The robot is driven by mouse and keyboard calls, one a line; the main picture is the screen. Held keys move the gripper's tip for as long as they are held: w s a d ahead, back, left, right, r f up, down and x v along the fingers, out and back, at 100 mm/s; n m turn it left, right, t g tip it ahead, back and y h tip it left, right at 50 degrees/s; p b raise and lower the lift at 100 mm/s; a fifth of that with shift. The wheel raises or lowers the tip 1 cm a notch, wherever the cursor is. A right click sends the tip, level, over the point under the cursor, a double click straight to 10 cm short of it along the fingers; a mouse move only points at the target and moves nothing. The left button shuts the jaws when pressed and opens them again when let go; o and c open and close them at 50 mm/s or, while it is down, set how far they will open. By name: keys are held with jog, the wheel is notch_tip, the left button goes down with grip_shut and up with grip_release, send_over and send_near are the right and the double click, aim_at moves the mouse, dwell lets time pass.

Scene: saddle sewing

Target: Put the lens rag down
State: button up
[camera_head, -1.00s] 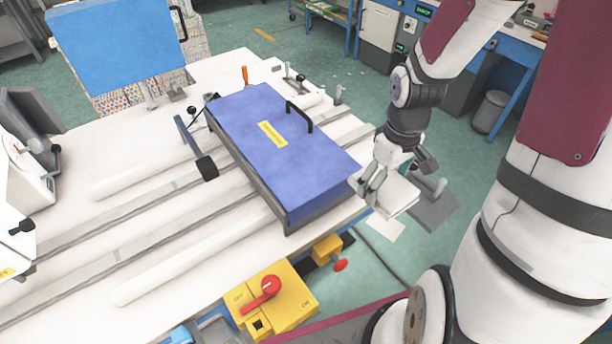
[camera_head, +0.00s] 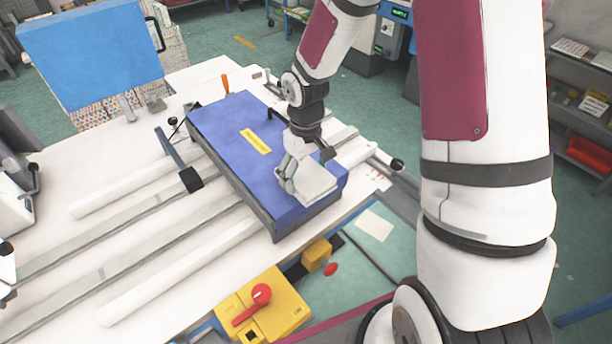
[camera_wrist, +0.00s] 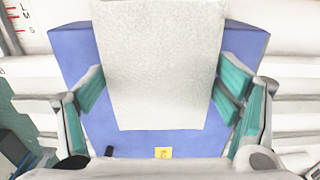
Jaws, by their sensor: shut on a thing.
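The lens rag (camera_head: 312,192) is a flat, off-white, rectangular piece in the head view. In the wrist view it shows as a pale speckled sheet (camera_wrist: 160,65) between my teal-padded fingers. My gripper (camera_head: 291,178) is shut on the rag and holds it over the near right part of the blue-violet box lid (camera_head: 225,125). The lid also fills much of the background in the wrist view (camera_wrist: 70,50). I cannot tell whether the rag touches the lid.
The lid carries a yellow label (camera_head: 256,141) and a black handle, partly hidden by my arm. The box sits on a white table with rails (camera_head: 130,235). A yellow switch box (camera_head: 265,308) with a red handle is at the front edge. A blue panel (camera_head: 90,50) stands behind.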

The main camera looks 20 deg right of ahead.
aim_at(305, 174)
jog(key=shift+f, duration=0.75)
jog(key=shift+f, duration=0.1)
jog(key=o, duration=1)
jog(key=shift+c, duration=0.2)
notch_tip(305, 174, up, 12)
jog(key=r, duration=0.1)
jog(key=s+r+m+t, duration=0.3)
jog(key=s+r+t, duration=0.2)
jog(key=s+r, duration=1.2)
jog(key=shift+s+m+t+b, duration=0.3)
jog(key=shift+s+b, duration=0.15)
jog(key=shift+s, duration=0.65)
